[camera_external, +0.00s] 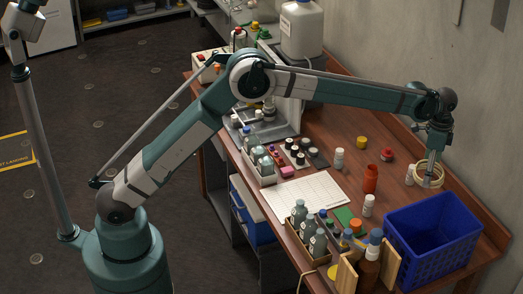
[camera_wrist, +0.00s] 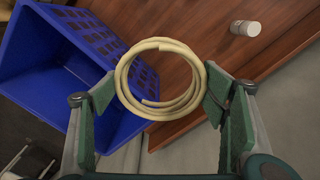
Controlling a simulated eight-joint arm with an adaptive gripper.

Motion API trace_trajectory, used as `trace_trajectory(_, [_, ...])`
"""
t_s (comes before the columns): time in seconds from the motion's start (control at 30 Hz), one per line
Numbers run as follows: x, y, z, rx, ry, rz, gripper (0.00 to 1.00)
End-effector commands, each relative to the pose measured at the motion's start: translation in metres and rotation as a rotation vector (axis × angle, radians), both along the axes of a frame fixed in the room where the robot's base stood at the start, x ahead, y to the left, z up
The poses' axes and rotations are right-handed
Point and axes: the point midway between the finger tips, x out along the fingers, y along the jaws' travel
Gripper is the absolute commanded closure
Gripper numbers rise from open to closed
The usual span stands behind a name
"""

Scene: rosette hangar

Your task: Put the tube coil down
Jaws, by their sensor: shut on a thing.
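The tube coil (camera_wrist: 163,112) is a pale cream ring of several loops, in the middle of the wrist view. My gripper (camera_wrist: 160,95) is shut on it, with a green-padded finger at each side. In the external view my gripper (camera_external: 430,162) points down at the table's back right, and the coil (camera_external: 428,186) hangs level around its tips. The coil looks a little above the wooden tabletop (camera_external: 335,202), but the exact gap cannot be told.
A blue crate (camera_external: 432,238) stands in front of the coil; it also shows at left in the wrist view (camera_wrist: 35,62). A small white bottle (camera_external: 410,174) stands close left of the coil. Red bottle (camera_external: 371,179) and red-capped jar (camera_external: 387,155) stand farther left. The wall is behind.

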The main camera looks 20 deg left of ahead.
Motion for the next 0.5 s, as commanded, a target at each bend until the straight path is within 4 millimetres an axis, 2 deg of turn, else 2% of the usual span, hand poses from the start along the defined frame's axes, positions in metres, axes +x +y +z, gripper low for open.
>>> trace_trajectory(0.03, [0.021, 0.008, 0.000, 0.000, 0.000, 0.021, 0.41])
trace_trajectory(0.1, [0.045, 0.019, 0.001, 0.000, 0.000, 0.046, 0.41])
trace_trajectory(0.5, [0.180, 0.090, 0.001, 0.000, 0.000, 0.185, 0.41])
